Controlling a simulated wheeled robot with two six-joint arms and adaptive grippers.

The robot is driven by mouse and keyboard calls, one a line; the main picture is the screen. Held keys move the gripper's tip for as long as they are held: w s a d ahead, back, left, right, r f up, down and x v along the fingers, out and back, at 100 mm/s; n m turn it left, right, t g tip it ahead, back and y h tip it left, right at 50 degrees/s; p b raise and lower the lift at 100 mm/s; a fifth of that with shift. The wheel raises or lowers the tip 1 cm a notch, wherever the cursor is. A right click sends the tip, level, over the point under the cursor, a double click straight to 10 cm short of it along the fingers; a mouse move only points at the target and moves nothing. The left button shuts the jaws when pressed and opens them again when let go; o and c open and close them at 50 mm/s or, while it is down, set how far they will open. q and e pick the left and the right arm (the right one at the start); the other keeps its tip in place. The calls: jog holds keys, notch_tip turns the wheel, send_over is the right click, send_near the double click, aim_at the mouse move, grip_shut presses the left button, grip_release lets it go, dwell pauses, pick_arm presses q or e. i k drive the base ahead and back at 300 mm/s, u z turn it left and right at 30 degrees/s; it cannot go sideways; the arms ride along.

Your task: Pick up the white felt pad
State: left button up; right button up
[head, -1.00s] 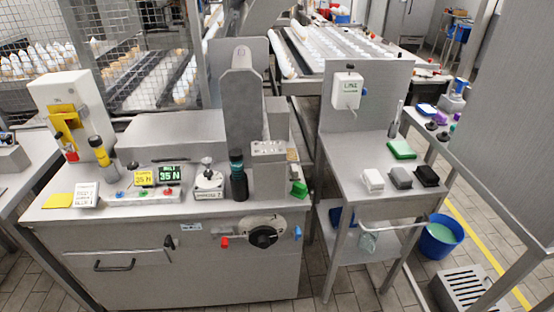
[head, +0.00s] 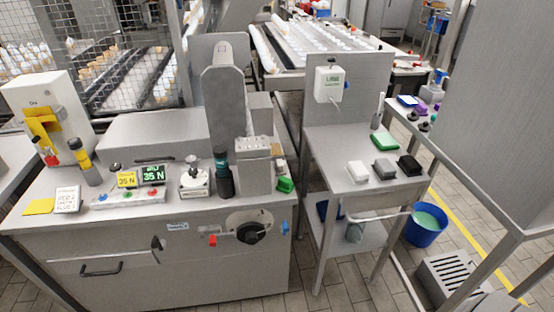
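A white pad (head: 358,171) lies on the front part of the small steel side table (head: 345,140), at the left end of a row. A grey pad (head: 384,169) and a black pad (head: 410,165) lie to its right with small gaps between them. Nothing covers the white pad. Neither of my grippers shows in the head view.
A green pad (head: 385,144) lies farther back on the side table, near an upright brush-like item. A steel machine console (head: 130,265) with force displays stands to the left. A blue bucket (head: 425,224) and a slotted grey crate (head: 458,281) stand on the floor at right.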

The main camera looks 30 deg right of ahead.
aim_at(279, 169)
jog(key=z, duration=2.5)
jog(key=i, duration=1.45)
jog(key=u, duration=1.75)
